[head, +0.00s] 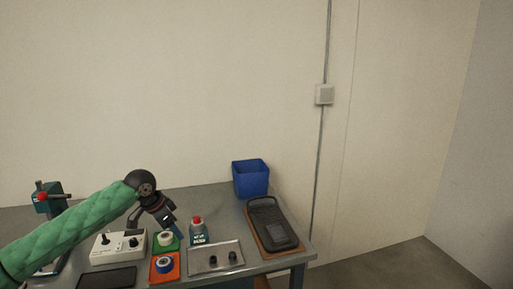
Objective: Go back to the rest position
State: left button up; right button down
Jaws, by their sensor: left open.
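My left arm, in a green quilted sleeve, comes in from the left in the head view. Its dark left gripper (175,225) hangs over the table, just above and behind a green mat (176,245) and left of a red-capped bottle (198,232). It is open, and I see nothing held in it. My right gripper is not in view.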

pick_arm(q)
jog(key=s+d+f+n+t, duration=0.1)
jog(key=s+d+f, duration=0.6)
jog(key=s+f, duration=0.3)
jog(key=s+d+f, duration=0.8)
jog(key=s+f, duration=0.1)
jog(key=s, duration=0.1)
jog(key=s+a+f+n+y, duration=0.1)
jog(key=s+a+f+n, duration=0.15)
jog(key=s, duration=0.55)
jog(key=s+a+f+n+y, duration=0.1)
jog(key=s+a+f+n, duration=0.2)
jog(key=s, duration=0.6)
jog(key=s+a+f+n+y, duration=0.15)
jog(key=s+a, duration=0.25)
jog(key=s, duration=0.4)
jog(key=s+d+f+g, duration=0.1)
jog(key=s+f, duration=0.1)
jog(key=f, duration=1.8)
jog(key=s+d+f+g, duration=0.1)
jog(key=s+d+f, duration=0.1)
jog(key=f, duration=1.9)
jog(key=shift+s, duration=0.6)
